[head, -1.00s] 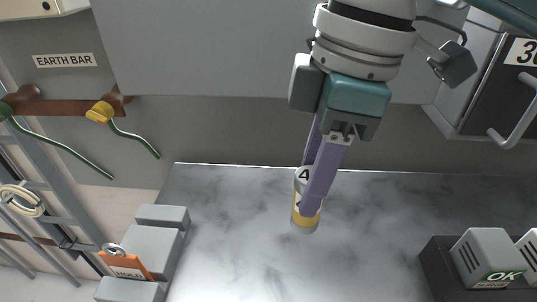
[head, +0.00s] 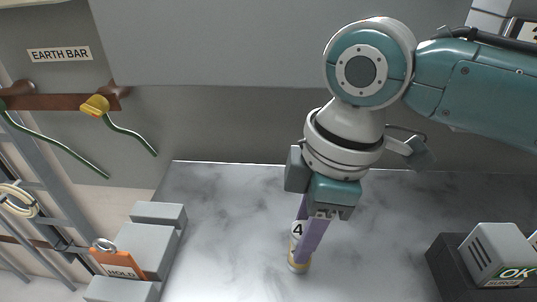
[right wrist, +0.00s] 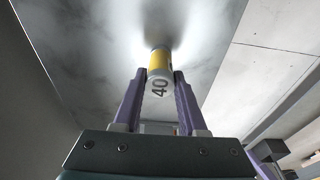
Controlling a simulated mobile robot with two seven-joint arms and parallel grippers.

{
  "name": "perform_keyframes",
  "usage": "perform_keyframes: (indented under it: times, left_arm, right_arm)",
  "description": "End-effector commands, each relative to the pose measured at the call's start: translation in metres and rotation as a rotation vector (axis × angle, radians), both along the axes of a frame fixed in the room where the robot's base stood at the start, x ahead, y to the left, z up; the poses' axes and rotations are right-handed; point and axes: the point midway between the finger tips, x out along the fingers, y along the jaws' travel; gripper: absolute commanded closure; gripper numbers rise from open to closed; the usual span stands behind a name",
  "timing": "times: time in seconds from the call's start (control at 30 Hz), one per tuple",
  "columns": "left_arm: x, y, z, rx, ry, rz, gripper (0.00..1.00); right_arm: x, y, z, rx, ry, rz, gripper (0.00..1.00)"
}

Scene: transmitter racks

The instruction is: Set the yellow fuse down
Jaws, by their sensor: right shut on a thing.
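The yellow fuse (head: 298,265) has a white end marked 40, of which only the 4 shows in the head view. My right gripper (head: 302,255) is shut on it, with one purple finger on each side. The fuse is held about upright at the marbled grey bench top (head: 230,225). I cannot tell whether its lower end touches the surface. In the right wrist view the fuse (right wrist: 160,62) sits between the two fingertips (right wrist: 161,76), its yellow band towards the bench. My left gripper is not in view.
Grey blocks (head: 150,245) stand on the left, with an orange HOLD tag (head: 118,264). A dark holder (head: 448,265) with light grey OK units (head: 492,255) stands at the right. The bench around the fuse is clear. A grey panel (head: 230,45) is behind.

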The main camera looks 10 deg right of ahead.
Motion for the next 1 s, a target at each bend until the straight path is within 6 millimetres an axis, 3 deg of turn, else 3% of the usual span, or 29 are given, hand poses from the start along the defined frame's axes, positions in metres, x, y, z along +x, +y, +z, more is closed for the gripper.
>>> perform_keyframes:
  times: [0.03,0.07,0.3,0.67,1.0]
  left_arm:
    - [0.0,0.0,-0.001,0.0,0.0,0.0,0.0]
    - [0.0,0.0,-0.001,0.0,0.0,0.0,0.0]
    - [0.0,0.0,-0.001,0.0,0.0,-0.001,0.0]
    - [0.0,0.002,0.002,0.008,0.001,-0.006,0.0]
    - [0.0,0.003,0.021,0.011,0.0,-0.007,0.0]
  right_arm:
    - [0.0,0.0,-0.002,0.0,0.001,0.0,1.0]
    - [0.0,0.0,-0.003,0.0,0.001,0.0,0.58]
    - [0.0,0.0,-0.002,0.0,0.001,0.0,0.31]
    - [0.0,-0.001,0.006,0.0,-0.001,0.0,0.29]
    - [-0.002,-0.01,0.077,0.0,-0.004,-0.001,0.29]
